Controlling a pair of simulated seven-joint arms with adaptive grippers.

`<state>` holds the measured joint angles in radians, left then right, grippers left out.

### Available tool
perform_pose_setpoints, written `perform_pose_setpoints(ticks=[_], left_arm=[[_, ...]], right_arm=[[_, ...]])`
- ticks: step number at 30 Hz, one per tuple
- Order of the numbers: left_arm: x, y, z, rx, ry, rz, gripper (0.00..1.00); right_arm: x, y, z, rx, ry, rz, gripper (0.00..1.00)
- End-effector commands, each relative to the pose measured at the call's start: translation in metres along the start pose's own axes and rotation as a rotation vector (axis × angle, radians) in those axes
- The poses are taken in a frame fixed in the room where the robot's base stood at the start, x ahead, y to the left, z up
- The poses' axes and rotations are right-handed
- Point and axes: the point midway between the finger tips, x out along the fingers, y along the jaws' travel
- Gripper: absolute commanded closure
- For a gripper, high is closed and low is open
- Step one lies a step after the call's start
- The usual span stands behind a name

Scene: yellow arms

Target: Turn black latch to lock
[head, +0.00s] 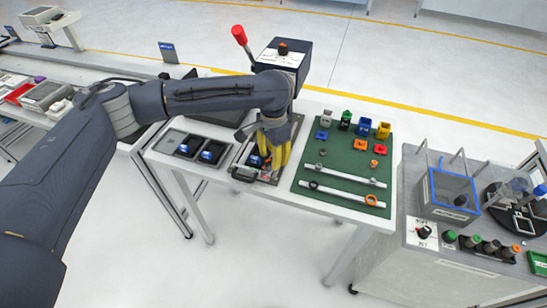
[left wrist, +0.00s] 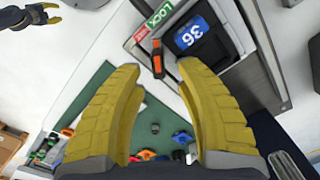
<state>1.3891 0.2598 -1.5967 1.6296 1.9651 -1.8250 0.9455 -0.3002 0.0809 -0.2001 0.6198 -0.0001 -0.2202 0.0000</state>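My left gripper (head: 275,150) is over the fixture at the middle of the white table. In the left wrist view its two yellow fingers (left wrist: 160,85) are wide apart with nothing between them. A black latch (left wrist: 157,58) with an orange part lies ahead of the fingertips, apart from them. It sits beside a green LOCK label and a red label (left wrist: 140,36). A black block with a blue face marked 36 (left wrist: 190,34) sits in the fixture just right of the latch. In the head view the fingers hide the latch. My right gripper (left wrist: 46,13) is far off, its fingers apparently spread.
A green mat (head: 340,170) with coloured blocks, rings and white bars lies right of the fixture. A dark box with a red-knobbed lever (head: 240,35) stands behind. Trays with blue-marked blocks (head: 188,148) lie to the left. A grey bench (head: 400,250) stands at the right.

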Motion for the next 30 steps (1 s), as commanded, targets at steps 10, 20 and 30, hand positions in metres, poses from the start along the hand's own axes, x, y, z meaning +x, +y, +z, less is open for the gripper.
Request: perform_pose_setpoints(ticks=[10,20,30], left_arm=[[0.0096,0.0,-0.0001,0.0,0.0,0.0,0.66],[0.0094,0.0,-0.0001,0.0,0.0,0.0,0.8],[0.0094,-0.0001,0.0,0.0,0.0,-0.001,1.0]], right_arm=[[0.0,-0.0004,-0.0003,0.0,0.0,0.0,0.66],[0.0,-0.0016,-0.0008,0.001,0.001,-0.002,0.66],[0.0,-0.0017,-0.001,0.001,0.001,-0.002,0.66]])
